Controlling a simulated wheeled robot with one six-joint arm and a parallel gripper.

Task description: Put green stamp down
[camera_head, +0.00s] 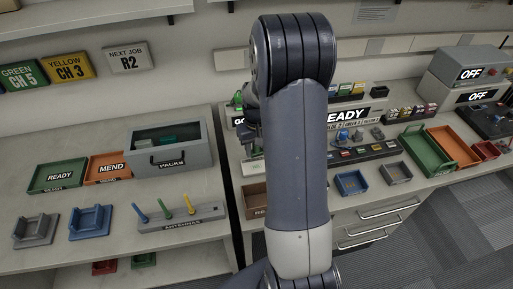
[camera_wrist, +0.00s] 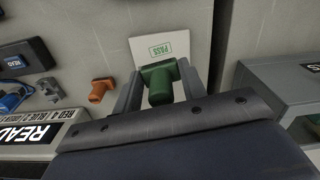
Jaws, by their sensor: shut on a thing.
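In the wrist view, the green stamp (camera_wrist: 158,82) is between the two fingers of my gripper (camera_wrist: 160,88), which is shut on it. A white card marked PASS in green (camera_wrist: 160,46) lies on the bench top just beyond the stamp in the picture. I cannot tell whether the stamp touches the card or the bench. In the head view my arm hides most of the gripper. A pale card (camera_head: 251,168) shows just left of the arm.
An orange stamp (camera_wrist: 101,90) stands left of my gripper, near a READY sign (camera_wrist: 25,134). A grey box (camera_wrist: 285,85) is at the right, across the gap between benches. In the head view, blue and grey holders (camera_head: 351,184) and a green tray (camera_head: 428,150) stand right of my arm.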

